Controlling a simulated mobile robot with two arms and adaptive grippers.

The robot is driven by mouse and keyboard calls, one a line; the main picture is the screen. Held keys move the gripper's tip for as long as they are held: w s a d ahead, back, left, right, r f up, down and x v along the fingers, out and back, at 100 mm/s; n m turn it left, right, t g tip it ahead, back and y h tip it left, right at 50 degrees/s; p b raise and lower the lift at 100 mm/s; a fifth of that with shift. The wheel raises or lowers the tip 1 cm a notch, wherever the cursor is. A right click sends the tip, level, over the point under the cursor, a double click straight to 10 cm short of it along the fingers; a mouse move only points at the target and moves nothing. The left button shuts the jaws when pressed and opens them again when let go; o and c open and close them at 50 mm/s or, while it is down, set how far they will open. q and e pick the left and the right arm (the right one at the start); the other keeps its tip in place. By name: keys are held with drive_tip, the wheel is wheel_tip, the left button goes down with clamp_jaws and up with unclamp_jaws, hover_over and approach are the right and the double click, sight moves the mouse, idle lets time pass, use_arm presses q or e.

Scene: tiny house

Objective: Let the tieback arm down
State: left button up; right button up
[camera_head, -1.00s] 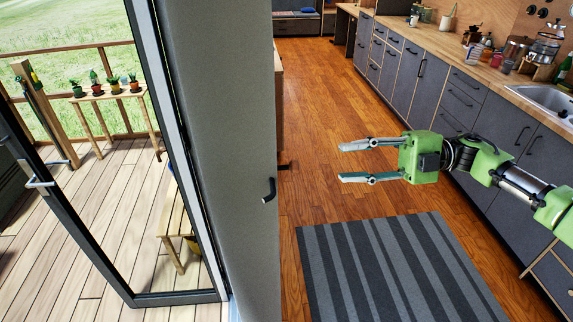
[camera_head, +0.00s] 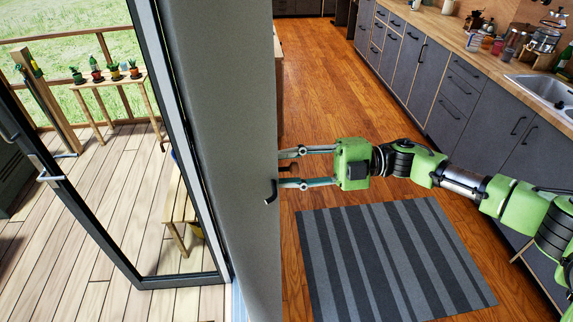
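The tieback arm (camera_head: 271,191) is a small dark hook-like piece on the right edge of the grey wall panel (camera_head: 226,130). It stands tilted upward. My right gripper (camera_head: 284,169) comes in from the right, level, with its two fingers spread apart and nothing between them. Its fingertips are at the panel's edge in the picture, just above and right of the tieback arm. The lower finger is close to the arm's upper end; I cannot tell whether they touch. My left gripper is out of view.
A glass door (camera_head: 192,240) stands left of the panel, with a wooden deck (camera_head: 90,230) outside. A striped rug (camera_head: 390,260) lies on the wooden floor. Dark kitchen cabinets (camera_head: 455,95) with a counter run along the right. The floor between is clear.

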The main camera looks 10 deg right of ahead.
clamp_jaws()
drive_tip(key=w+f+n+b, duration=0.2)
drive_tip(key=f+b, duration=0.7)
drive_tip(key=b, duration=0.1)
drive_tip(key=w+f+n+b, duration=0.1)
drive_tip(key=f+n+b, duration=0.1)
drive_tip(key=f+b, duration=0.6)
drive_tip(key=shift+w+f+b, duration=0.4)
drive_tip(key=shift+b, duration=0.55)
unclamp_jaws()
